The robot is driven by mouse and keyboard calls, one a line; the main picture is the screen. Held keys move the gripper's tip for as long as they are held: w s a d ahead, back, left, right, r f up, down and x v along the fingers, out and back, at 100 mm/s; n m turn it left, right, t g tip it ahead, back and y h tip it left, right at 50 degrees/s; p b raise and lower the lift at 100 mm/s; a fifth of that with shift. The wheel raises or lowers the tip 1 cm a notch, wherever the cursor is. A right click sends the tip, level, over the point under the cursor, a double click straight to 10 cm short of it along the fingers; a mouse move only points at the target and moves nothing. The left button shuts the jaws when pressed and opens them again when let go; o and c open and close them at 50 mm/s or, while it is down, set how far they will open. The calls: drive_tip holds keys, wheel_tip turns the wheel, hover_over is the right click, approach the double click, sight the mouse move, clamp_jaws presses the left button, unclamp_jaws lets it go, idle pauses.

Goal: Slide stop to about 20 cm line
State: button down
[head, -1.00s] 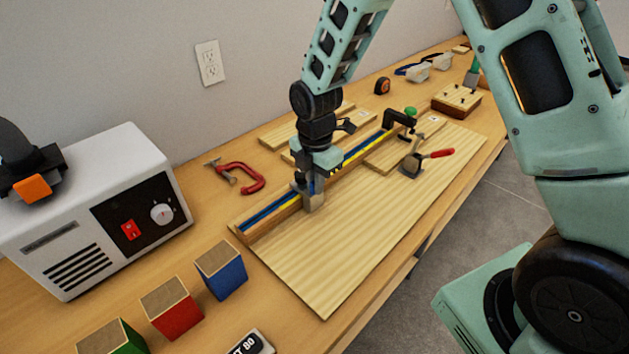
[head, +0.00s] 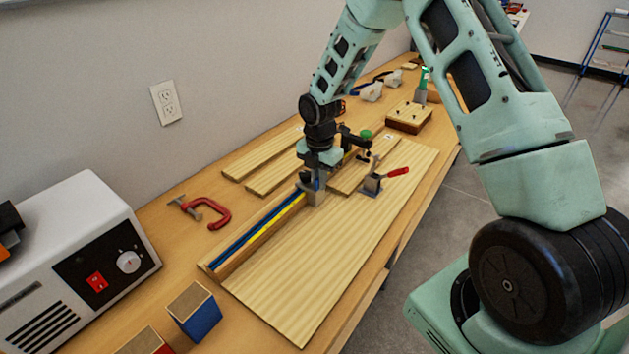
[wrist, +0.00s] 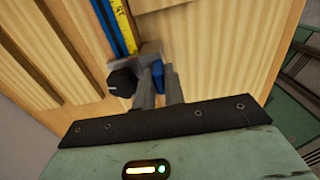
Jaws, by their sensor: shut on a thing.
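The stop is a grey metal block with a black knob; it shows in the wrist view (wrist: 148,58) and in the head view (head: 313,196). It sits on the fence rail (head: 255,232), which has a blue track and a yellow scale. My gripper (wrist: 158,95) is shut on the stop, and in the head view my gripper (head: 314,182) comes down on it from above. The scale's numbers are too small to read, and the arm hides part of the rail beyond the stop.
The rail stands along a wide wooden board (head: 300,265). A toggle clamp with a red handle (head: 385,180) stands to the right of the stop. A red C-clamp (head: 207,211) lies left of the rail. A white machine (head: 75,260) stands at the left.

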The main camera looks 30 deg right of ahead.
drive_tip(key=shift+d, duration=0.15)
drive_tip(key=c, duration=1.8)
unclamp_jaws()
drive_tip(key=shift+o, duration=0.2)
drive_tip(key=shift+r, duration=0.15)
wheel_tip(320, 180, up, 17)
drive_tip(key=b, duration=0.1)
drive_tip(key=shift+r, duration=0.15)
